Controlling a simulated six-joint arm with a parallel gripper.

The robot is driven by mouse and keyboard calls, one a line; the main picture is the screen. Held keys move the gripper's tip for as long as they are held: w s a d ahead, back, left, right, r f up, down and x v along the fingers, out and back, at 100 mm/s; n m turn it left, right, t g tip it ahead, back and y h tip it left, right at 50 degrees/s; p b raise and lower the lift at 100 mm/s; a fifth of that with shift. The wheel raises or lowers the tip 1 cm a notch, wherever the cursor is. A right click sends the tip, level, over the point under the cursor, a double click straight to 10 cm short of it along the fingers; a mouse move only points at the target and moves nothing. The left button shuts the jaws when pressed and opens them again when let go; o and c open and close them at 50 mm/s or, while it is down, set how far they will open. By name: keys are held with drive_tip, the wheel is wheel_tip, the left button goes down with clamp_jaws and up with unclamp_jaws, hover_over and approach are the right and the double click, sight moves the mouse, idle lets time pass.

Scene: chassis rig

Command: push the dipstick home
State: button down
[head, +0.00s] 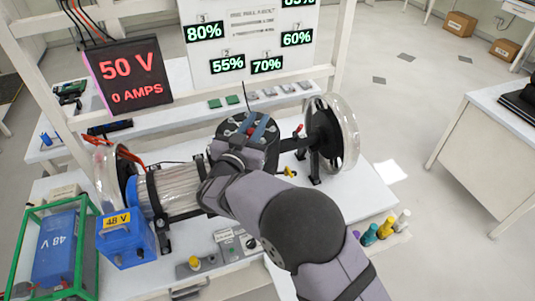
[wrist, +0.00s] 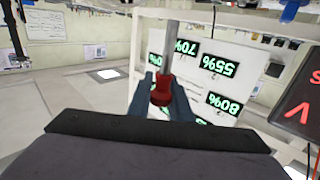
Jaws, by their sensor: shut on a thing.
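My gripper (head: 251,128) is over the middle of the chassis rig, its blue fingers pointing toward the back panel. In the wrist view my gripper (wrist: 164,88) is shut on a red-handled rod (wrist: 163,92). Its grey shaft points away from my wrist, toward the top of the picture. I cannot tell for certain that this rod is the dipstick. A small yellow handle (head: 290,173) shows beside my gripper, low on the rig. Where the dipstick seats is hidden behind my arm and gripper.
A wheel in a clear cover (head: 345,134) stands at the right, with another (head: 112,178) at the left. A blue 48 V battery (head: 127,243) and a green-framed box (head: 90,262) are at the front left. Several coloured bottles (head: 386,228) stand at the right. A 50 V display (head: 128,75) stands behind.

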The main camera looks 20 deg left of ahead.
drive_tip(key=s+a+n+g+y, duration=0.1)
drive_tip(key=a+n+y, duration=0.3)
drive_tip(key=a, duration=0.7)
drive_tip(key=r+g+y, duration=0.1)
drive_tip(key=y, duration=0.1)
drive_tip(key=shift+s+a+y, duration=0.3)
drive_tip(key=shift+s+a, duration=0.05)
drive_tip(key=shift+f, duration=0.1)
drive_tip(key=shift+f+b, duration=1.8)
drive_tip(key=shift+f, duration=0.35)
drive_tip(key=shift+d+f+b, duration=0.1)
drive_tip(key=shift+f+b, duration=1.1)
drive_tip(key=shift+f, duration=0.35)
drive_tip(key=c, duration=1.5)
unclamp_jaws()
drive_tip(key=shift+c, duration=0.2)
